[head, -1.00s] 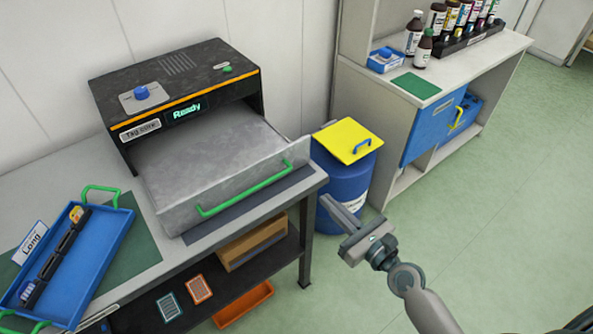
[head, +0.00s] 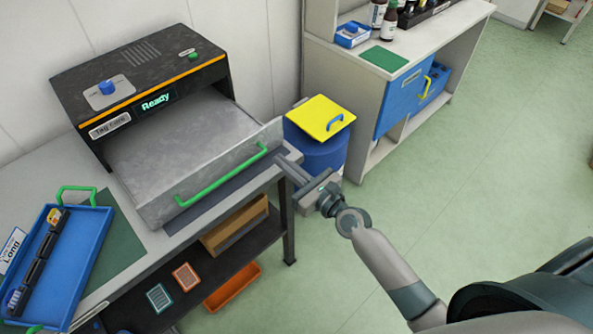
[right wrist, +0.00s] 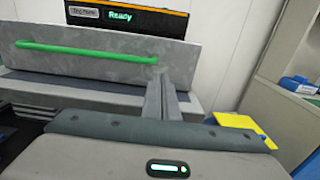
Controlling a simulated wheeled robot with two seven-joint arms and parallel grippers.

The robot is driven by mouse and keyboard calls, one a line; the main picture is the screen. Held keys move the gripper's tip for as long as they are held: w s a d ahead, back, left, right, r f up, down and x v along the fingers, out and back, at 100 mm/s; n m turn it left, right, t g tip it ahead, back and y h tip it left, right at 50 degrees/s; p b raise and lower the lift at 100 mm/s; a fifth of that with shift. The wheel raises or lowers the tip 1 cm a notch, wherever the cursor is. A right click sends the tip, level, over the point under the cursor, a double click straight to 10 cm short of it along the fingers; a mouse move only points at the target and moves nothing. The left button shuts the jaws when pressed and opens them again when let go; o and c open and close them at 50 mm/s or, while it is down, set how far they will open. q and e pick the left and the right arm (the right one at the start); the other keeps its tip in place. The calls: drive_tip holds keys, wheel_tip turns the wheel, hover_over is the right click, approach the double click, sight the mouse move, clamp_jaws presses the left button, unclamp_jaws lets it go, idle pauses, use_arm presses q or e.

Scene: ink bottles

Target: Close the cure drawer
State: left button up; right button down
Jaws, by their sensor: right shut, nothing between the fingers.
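The cure drawer (head: 183,150) is a grey metal drawer with a green bar handle (head: 222,176). It stands pulled out of the black Tag cure machine (head: 140,80), whose display reads "Ready". My right gripper (head: 286,162) is shut and empty, its fingertips close to the right end of the drawer front. In the right wrist view the drawer front (right wrist: 110,70) fills the upper part, and the fingers (right wrist: 163,92) overlap its right end, beyond the handle's end. I cannot tell whether they touch it. My left gripper is not in view.
A blue tray (head: 85,270) with a dark rack stands on the bench at left. A blue barrel with a yellow lid (head: 320,116) stands right of the bench. A white cabinet (head: 350,85) with a blue drawer is behind it. Green floor (head: 480,170) is open at right.

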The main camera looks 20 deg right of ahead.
sight(226, 122)
drive_tip(key=x, duration=0.5)
drive_tip(key=shift+w+p, duration=0.1)
drive_tip(key=shift+p, duration=0.25)
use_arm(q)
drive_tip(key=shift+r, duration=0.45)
